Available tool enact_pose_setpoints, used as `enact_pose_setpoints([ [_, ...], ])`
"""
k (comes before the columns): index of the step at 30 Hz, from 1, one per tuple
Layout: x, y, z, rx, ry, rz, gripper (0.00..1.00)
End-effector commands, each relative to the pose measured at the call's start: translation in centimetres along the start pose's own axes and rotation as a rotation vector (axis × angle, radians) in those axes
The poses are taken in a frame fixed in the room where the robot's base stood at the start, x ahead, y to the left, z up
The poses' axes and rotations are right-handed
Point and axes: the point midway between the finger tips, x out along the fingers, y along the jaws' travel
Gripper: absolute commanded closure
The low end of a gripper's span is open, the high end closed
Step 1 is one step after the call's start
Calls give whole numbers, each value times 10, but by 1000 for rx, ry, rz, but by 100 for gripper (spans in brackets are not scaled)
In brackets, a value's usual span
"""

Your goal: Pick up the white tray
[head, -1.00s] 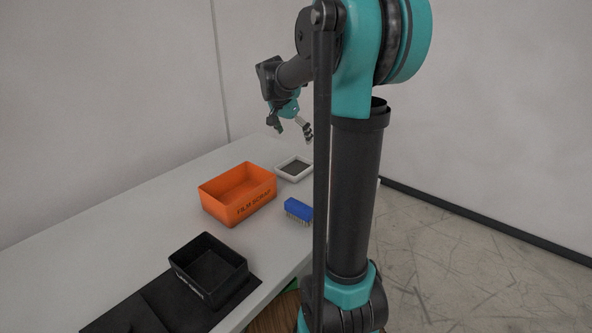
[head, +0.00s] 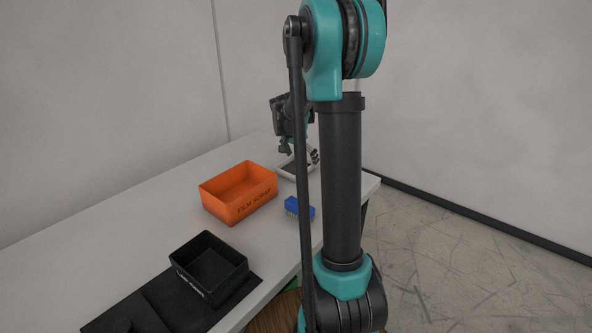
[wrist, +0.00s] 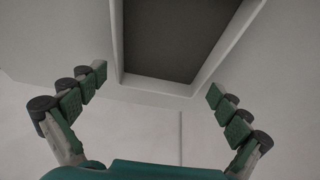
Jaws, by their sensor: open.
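The white tray (head: 284,172) is a small shallow box with a dark inside floor, on the table behind the orange bin. In the head view my gripper hangs just above it and, with my arm, hides part of it. In the wrist view the tray's white rim (wrist: 150,94) fills the top centre, with its near edge toward the gripper. My gripper (wrist: 155,92) is open, its green-padded fingers on either side of the tray's near end. Nothing is between the pads that I can see held. Whether a finger touches the tray I cannot tell.
An orange bin (head: 222,208) marked "FILM SCRAP" stands left of the tray. A blue brush (head: 296,207) lies in front of it. A black box (head: 190,262) sits on a dark mat (head: 240,293) nearer me. The white table (head: 130,210) is clear at the left.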

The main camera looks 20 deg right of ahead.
Motion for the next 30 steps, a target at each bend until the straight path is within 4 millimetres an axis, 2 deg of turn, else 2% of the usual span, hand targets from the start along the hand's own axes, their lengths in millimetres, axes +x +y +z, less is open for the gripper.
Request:
enact_pose_setpoints([
  [7, 2, 0, 0, 0, 0, 0, 0],
  [20, 1, 0, 0, 0, 0, 0, 53],
  [30, -2, 0, -1, 0, 0, 0, 53],
])
